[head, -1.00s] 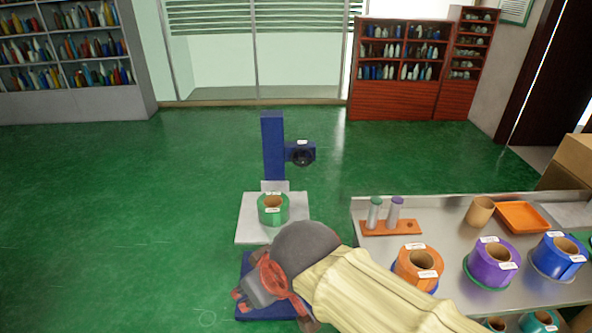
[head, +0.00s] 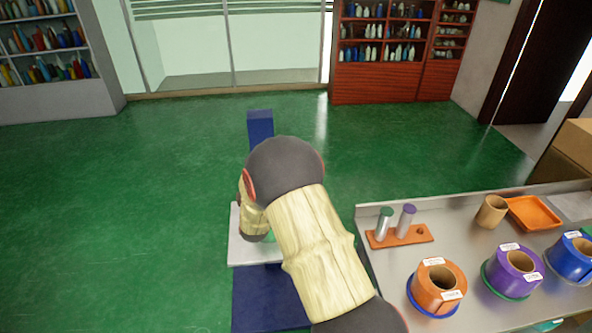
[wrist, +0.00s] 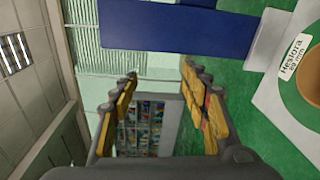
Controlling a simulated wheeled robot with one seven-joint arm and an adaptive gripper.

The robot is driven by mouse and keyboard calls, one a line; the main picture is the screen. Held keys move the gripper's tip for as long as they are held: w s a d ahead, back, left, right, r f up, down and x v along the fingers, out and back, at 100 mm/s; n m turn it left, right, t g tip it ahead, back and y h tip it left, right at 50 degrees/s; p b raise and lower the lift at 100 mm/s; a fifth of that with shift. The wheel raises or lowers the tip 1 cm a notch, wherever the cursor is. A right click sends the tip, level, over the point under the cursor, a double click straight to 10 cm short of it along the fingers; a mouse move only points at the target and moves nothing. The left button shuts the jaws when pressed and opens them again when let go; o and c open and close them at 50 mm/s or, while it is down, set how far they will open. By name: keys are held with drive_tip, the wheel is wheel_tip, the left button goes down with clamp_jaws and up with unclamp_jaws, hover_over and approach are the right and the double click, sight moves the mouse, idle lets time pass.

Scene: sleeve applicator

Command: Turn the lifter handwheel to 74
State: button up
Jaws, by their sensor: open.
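The lifter handwheel is not visible in either current view. The applicator's blue column (head: 260,127) stands beyond my arm in the head view, with only its upper part showing. A blue bar-like part, likely the column (wrist: 175,25), crosses the top of the wrist view. My arm covers the blue head and most of the green roll on the machine. A white label reading "Hestora 89 mm" (wrist: 295,60) lies beside a brown core at the right of the wrist view. My gripper (wrist: 160,70) is open and empty, its fingers apart; the arm hides it in the head view.
A steel table (head: 440,215) stands at the right. It bears an orange rack (head: 400,236) with two capped cylinders, an orange roll (head: 440,285), a purple roll (head: 513,270), a blue roll and an orange tray (head: 535,212). Green floor (head: 150,200) is clear at the left.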

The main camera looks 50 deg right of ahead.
drive_tip(key=s+d+f+n+g+h, duration=0.1)
drive_tip(key=s+d+f+n+h, duration=0.4)
drive_tip(key=s+d+f+h, duration=0.45)
drive_tip(key=w+d+y+b, duration=0.2)
drive_tip(key=w+d+b, duration=0.2)
drive_tip(key=d, duration=0.6)
drive_tip(key=shift+w+d+r, duration=0.3)
drive_tip(key=shift+w+r, duration=0.05)
drive_tip(key=shift+w, duration=0.8)
drive_tip(key=shift+y, duration=0.25)
drive_tip(key=shift+c, duration=0.4)
drive_tip(key=c, duration=1.1)
drive_tip(key=shift+m, duration=0.3)
